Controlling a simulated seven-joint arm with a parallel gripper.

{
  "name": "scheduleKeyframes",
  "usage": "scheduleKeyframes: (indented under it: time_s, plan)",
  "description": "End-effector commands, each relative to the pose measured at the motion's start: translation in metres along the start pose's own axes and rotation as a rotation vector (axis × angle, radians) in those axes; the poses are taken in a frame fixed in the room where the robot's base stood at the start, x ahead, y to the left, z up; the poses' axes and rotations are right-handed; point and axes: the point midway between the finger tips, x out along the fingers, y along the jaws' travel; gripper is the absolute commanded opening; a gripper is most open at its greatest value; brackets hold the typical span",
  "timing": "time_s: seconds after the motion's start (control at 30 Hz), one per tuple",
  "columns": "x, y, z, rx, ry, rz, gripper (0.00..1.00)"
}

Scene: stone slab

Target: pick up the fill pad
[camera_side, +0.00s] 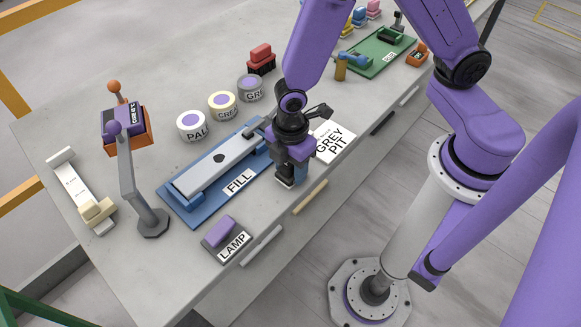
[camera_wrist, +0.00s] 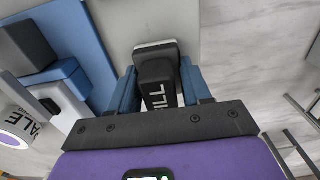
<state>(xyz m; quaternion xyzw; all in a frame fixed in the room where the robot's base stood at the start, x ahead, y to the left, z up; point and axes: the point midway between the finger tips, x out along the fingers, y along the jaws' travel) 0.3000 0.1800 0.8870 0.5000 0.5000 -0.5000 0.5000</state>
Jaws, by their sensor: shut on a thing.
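The fill pad is a dark block with a pale sole. In the wrist view the fill pad (camera_wrist: 158,78) sits between the two blue fingers of my gripper (camera_wrist: 160,88), with white letters ending in "ILL" on its face. In the side view my gripper (camera_side: 287,168) points down near the table's front edge, right of the blue FILL tray. It is shut on the fill pad (camera_side: 284,183), whose lower end shows beneath it. I cannot tell whether the pad touches the table.
The blue FILL tray (camera_side: 190,206) holds a pale stone slab (camera_side: 208,170) with a dark spot. A GREY PIT card (camera_side: 335,143) lies right of my gripper. Round tubs, including PALE (camera_side: 191,126), stand behind. A LAMP block (camera_side: 220,232) sits at front left. Bare tabletop lies between LAMP and my gripper.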

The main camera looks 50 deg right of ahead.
Motion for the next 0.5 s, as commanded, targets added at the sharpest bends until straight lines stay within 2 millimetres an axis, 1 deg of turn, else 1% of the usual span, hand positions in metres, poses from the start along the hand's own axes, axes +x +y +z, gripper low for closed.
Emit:
scheduleKeyframes:
  time_s: [0.27, 0.37, 0.5]
  plan:
    - [-0.005, 0.001, -0.001, 0.0, 0.002, 0.001, 0.15]
    - [-0.011, 0.001, -0.001, 0.0, 0.002, 0.001, 0.15]
    - [-0.028, 0.001, -0.001, -0.001, 0.004, 0.003, 0.15]
